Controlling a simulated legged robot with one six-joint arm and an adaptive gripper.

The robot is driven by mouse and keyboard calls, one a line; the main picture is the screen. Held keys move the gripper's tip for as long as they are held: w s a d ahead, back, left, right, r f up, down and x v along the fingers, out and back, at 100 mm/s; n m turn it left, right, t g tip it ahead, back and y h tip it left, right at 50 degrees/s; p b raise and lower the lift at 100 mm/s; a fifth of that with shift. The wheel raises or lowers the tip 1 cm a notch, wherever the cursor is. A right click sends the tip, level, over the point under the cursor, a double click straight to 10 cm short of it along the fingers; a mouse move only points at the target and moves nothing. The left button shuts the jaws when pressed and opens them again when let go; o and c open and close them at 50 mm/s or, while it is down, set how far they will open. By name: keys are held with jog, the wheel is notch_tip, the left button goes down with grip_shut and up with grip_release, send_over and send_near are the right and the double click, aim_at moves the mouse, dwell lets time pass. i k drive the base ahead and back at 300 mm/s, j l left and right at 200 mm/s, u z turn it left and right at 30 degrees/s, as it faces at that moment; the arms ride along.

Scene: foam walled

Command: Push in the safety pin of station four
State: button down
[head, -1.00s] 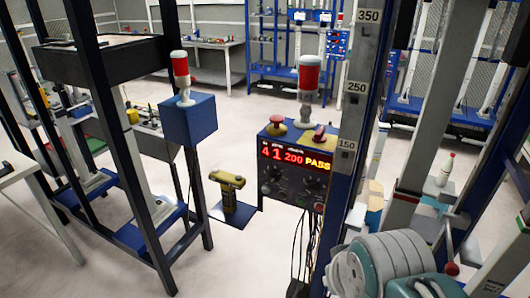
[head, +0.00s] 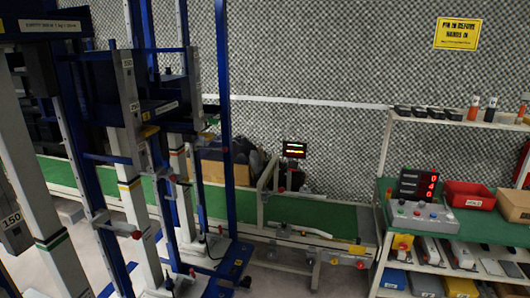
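Several tall stations with blue posts and pale columns stand at the left in the head view. A red knob (head: 137,235) sticks out low on a pale column (head: 128,190) of one station. Another small red knob (head: 173,178) shows just right of it, and a third (head: 192,272) sits near a blue base (head: 215,260). These may be safety pins, but I cannot tell how far in they are. No number four is readable on any station. My gripper is not in view.
A green-topped conveyor (head: 310,217) runs along the back wall, with a small lit display (head: 293,149) over it. At the right a shelf unit (head: 383,240) carries a control box (head: 420,216) and a red bin (head: 468,194). A yellow sign (head: 457,34) hangs above. Some floor shows at lower middle.

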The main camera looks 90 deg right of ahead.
aim_at(224, 150)
jog(key=k+z, duration=0.2)
jog(key=z, duration=1.55)
jog(key=i+j+z, duration=0.1)
jog(key=z, duration=0.3)
jog(key=j+z, duration=0.15)
jog(key=z, duration=0.25)
jog(key=j+z, duration=0.1)
jog(key=z, duration=0.3)
jog(key=i+l+u, duration=0.25)
jog(key=i+l, duration=0.25)
jog(key=i, duration=0.25)
jog(key=i+l+u, duration=0.2)
jog(key=i+l, duration=0.45)
jog(key=i, duration=0.05)
